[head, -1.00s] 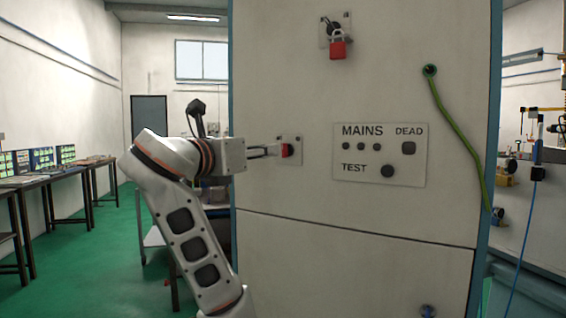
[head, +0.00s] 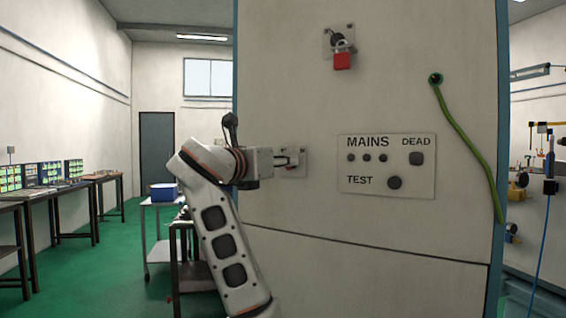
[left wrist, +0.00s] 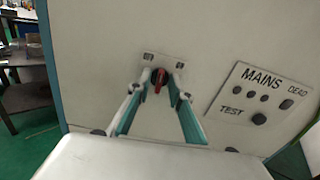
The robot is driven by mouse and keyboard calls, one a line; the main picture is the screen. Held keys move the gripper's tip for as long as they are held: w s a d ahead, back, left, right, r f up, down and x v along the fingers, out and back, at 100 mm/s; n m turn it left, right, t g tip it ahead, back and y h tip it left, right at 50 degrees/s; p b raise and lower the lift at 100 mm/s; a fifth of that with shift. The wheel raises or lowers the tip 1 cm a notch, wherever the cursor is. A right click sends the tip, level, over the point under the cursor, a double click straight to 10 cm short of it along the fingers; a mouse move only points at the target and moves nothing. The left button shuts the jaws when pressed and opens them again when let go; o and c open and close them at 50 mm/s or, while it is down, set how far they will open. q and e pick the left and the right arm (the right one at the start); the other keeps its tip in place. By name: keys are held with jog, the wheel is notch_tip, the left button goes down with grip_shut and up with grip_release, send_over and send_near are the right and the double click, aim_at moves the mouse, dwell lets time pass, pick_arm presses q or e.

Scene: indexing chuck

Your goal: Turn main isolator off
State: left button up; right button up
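The isolator switch has a red handle (left wrist: 160,77) on a dark round base, on a small plate (left wrist: 149,57) on the cabinet front. The handle stands roughly upright in the left wrist view. My left gripper (left wrist: 162,74) has its two fingers apart, one on each side of the handle, with small gaps seeming to show. In the head view my left gripper (head: 292,160) is at the switch plate (head: 298,170) and hides the handle. My right gripper is in neither view.
The cabinet front (head: 380,120) carries a MAINS/TEST panel (head: 386,166) right of the switch. Above hangs a red padlock (head: 342,61). A green cable (head: 465,140) runs down the right side. A trolley (head: 155,235) and benches stand left.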

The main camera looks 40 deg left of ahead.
pick_arm(q)
grip_shut()
jog(key=n, duration=0.5)
jog(key=shift+a+n+p, duration=0.15)
jog(key=shift+n+p, duration=0.15)
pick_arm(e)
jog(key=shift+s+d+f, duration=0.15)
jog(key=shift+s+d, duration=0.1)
pick_arm(q)
jog(key=shift+o, duration=1.4)
grip_release()
